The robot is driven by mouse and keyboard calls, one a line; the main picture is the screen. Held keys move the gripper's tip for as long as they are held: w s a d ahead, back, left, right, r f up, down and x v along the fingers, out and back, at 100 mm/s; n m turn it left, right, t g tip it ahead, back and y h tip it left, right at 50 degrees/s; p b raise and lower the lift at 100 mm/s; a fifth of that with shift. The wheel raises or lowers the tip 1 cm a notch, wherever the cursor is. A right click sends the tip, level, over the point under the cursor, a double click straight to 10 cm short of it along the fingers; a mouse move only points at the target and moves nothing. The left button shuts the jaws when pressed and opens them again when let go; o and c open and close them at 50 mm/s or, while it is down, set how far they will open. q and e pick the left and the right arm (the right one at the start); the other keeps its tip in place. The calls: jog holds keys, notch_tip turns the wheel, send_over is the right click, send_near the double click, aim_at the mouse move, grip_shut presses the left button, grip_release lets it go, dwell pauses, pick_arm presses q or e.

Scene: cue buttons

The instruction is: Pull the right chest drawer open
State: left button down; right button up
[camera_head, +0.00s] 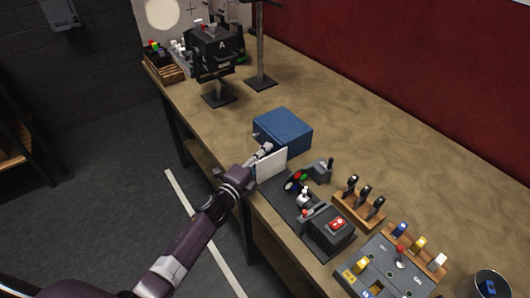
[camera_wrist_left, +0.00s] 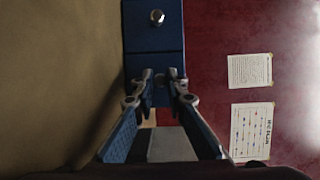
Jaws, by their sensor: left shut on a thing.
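The blue chest (camera_head: 283,130) stands on the workbench near its front edge. My left gripper (camera_head: 266,149) reaches its front from the left, at the right drawer's side. In the left wrist view the chest front (camera_wrist_left: 137,28) is turned sideways, with one round silver knob (camera_wrist_left: 157,17) in plain sight. The left gripper's fingertips (camera_wrist_left: 161,82) are closed in on the right drawer's knob, which they mostly hide. I cannot tell whether the right drawer stands out from the chest. My right gripper is not in view.
A white upright panel (camera_head: 272,164) stands close beside my left gripper. Control boxes, including one with a red switch (camera_head: 337,223), fill the near bench. A black device marked A (camera_head: 214,52) stands farther back. Bare bench (camera_head: 350,120) lies right of the chest.

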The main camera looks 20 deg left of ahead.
pick_arm(q)
jog(key=shift+a, duration=0.1)
jog(key=s+a, duration=0.2)
jog(key=s+a+p, duration=0.1)
jog(key=s+a, duration=0.1)
jog(key=s, duration=0.1)
jog(key=s+a, duration=0.1)
jog(key=s, duration=0.1)
jog(key=shift+s+a, duration=0.3)
jog(key=shift+a, duration=0.1)
jog(key=c, duration=1.9)
grip_release()
jog(key=shift+c, duration=0.2)
jog(key=v, duration=1.2)
